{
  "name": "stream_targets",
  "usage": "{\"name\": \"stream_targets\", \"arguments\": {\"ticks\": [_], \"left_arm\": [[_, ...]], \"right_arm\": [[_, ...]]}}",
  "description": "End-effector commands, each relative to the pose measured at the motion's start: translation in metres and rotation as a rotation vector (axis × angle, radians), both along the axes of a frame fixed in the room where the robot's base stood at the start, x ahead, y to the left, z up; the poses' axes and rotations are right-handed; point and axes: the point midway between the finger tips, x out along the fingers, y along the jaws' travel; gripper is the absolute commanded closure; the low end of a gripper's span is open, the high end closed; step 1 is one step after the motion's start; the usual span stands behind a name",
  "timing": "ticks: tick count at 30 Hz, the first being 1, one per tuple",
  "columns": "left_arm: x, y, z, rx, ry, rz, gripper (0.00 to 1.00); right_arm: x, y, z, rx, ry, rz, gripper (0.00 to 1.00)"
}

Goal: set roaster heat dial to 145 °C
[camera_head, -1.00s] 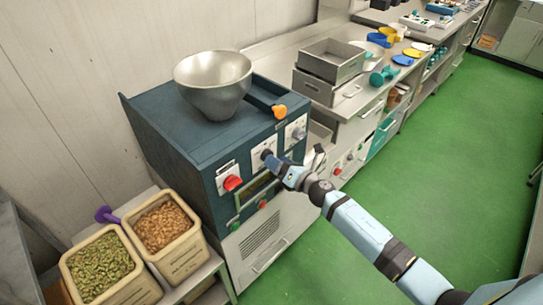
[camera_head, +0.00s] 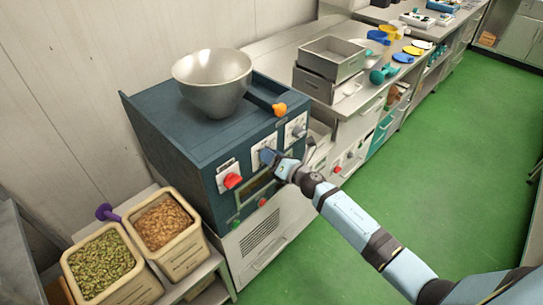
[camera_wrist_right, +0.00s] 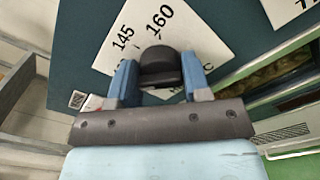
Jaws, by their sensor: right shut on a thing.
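The roaster (camera_head: 190,130) is a dark blue box with white dial plates on its front face. The heat dial is a black knob (camera_wrist_right: 160,66) on a white plate (camera_wrist_right: 128,28) printed with 145 and 160 in the right wrist view. My right gripper (camera_wrist_right: 159,76) has its two blue fingers on either side of this knob and is shut on it. In the head view the right gripper (camera_head: 270,157) is at the middle plate and mostly hides the knob. The knob's pointer cannot be made out. My left gripper is not in view.
A red knob (camera_head: 232,181) is left of the middle plate, and another dial plate (camera_head: 296,130) is right of it. A metal bowl (camera_head: 212,85) sits on top of the roaster. Bins of green (camera_head: 100,268) and brown nuts (camera_head: 166,226) stand at left. The green floor is clear.

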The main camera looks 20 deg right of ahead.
Motion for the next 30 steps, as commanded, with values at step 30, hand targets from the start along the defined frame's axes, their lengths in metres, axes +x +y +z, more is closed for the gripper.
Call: {"name": "stream_targets", "arguments": {"ticks": [30], "left_arm": [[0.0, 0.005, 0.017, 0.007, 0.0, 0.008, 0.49]], "right_arm": [[0.0, 0.0, 0.0, 0.643, 0.272, 0.0, 0.8]]}}
